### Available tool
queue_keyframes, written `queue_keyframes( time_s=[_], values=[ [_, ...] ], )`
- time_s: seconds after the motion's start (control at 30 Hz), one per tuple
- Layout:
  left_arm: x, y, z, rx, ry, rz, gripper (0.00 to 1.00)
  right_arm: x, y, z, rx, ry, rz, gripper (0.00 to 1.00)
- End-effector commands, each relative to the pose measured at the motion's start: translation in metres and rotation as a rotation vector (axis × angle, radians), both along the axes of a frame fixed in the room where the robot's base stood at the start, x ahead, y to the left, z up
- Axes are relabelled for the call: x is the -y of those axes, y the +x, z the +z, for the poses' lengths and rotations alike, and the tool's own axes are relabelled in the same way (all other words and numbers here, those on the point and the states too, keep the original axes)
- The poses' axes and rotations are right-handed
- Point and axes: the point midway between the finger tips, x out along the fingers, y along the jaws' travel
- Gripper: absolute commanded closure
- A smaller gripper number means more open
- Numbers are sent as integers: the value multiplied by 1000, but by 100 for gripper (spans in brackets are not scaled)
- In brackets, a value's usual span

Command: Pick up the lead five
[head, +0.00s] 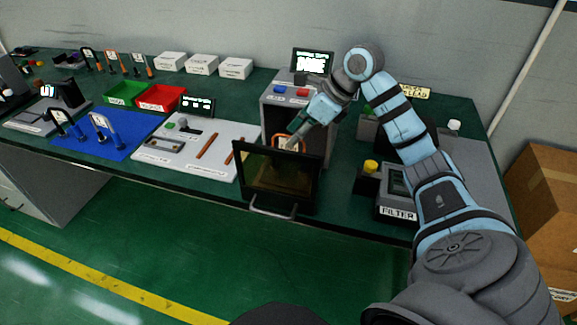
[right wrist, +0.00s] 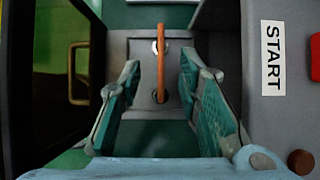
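An orange arched lead (head: 275,141) with a pale tag stands in the open-fronted chamber of the grey machine (head: 270,110); its number is too small to read. In the right wrist view the orange lead (right wrist: 160,62) runs upright in the picture across a grey block, with a metal end at each side. My right gripper (head: 296,132) reaches into the chamber from the right. In the right wrist view its green-padded fingers (right wrist: 160,85) are open, one on each side of the lead, with gaps between. My left gripper is not in view.
The chamber's dark glass door (head: 277,176) hangs open at the front, and its handle shows in the right wrist view (right wrist: 77,73). A START label (right wrist: 272,58) is right of the fingers. A FILTER unit (head: 398,205) stands right. Several tagged leads (head: 98,130) stand left.

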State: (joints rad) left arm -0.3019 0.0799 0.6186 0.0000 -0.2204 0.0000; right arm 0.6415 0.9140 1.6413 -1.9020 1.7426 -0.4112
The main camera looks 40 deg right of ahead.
Motion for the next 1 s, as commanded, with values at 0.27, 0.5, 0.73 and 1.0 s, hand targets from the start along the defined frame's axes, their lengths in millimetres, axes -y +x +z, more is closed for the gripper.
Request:
queue_keyframes(
  time_s=[0.27,0.5,0.73,1.0],
  values=[
    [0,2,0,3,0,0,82,-12,19,-27,1,1,1,68],
    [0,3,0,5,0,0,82,-12,19,-27,1,0,2,86],
    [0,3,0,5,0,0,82,-12,19,-26,1,0,2,100],
    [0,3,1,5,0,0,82,-12,19,-23,1,0,2,100]
  ],
)
